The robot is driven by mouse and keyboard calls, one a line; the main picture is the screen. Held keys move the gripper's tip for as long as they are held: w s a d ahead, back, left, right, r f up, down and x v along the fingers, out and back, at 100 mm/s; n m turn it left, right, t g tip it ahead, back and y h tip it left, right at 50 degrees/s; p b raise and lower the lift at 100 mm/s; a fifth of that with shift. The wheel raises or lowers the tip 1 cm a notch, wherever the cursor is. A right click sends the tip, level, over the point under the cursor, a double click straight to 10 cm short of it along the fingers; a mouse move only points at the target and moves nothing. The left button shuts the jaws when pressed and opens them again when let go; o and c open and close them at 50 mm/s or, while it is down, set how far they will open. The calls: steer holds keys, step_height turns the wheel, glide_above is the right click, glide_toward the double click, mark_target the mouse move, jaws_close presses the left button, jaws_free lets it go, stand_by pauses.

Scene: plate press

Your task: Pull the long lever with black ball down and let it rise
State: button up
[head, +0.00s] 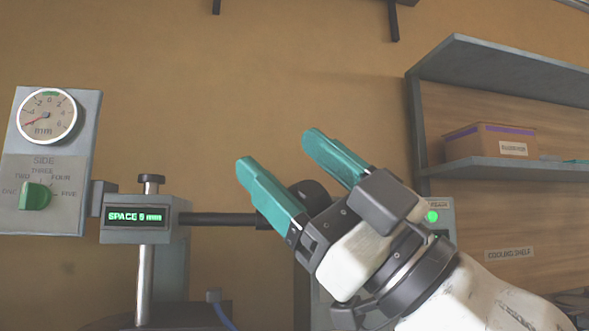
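The press head (118,208) is a grey box at the lower left, with a green display reading "SPACE 5 mm". A long dark lever (222,219) runs right from it, nearly level, and passes behind my gripper's left finger. A black rounded shape, apparently the lever's ball (309,190), shows between the bases of the fingers; its lower part is hidden. My gripper (279,151) has two teal fingers spread apart, pointing up and left. Their tips hold nothing. I cannot tell whether the fingers touch the ball.
A grey panel (90,160) at the left carries a mm dial (47,116) and a green selector knob (35,196). A shelf unit (500,172) with a cardboard box (490,143) stands at the right. A green light (432,216) glows behind my arm.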

steer(key=shift+w+f, duration=0.1)
steer(key=shift+f, duration=0.05)
steer(key=shift+d+f, duration=0.2)
steer(key=shift+d, duration=0.05)
steer(key=b+v, duration=0.1)
steer(key=v, duration=0.9)
steer(key=shift+s, duration=0.2)
